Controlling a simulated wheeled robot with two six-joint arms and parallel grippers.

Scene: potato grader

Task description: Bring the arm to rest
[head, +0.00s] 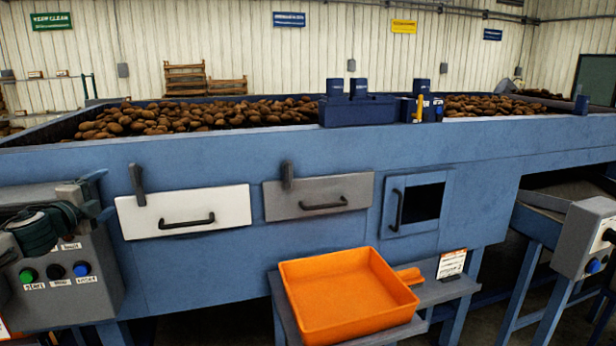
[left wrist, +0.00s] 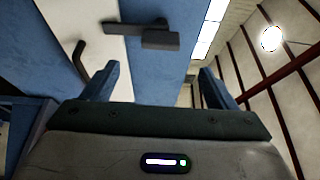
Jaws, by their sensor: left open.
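My left gripper (head: 98,196) is at the left edge of the head view, in front of the control box with its buttons. It is open with nothing between its fingers. In the left wrist view its two blue fingers (left wrist: 158,84) stand wide apart, with the blue machine wall and a dark latch (left wrist: 150,36) beyond them. The fingers appear clear of the machine. My right gripper is not in view.
The blue grader (head: 330,150) carries heaps of potatoes. A white drawer (head: 230,208), a grey drawer (head: 350,190) and a dark opening (head: 427,202) line its front. An orange tray (head: 290,275) sits on a low stand. A control box (head: 50,305) stands below my gripper.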

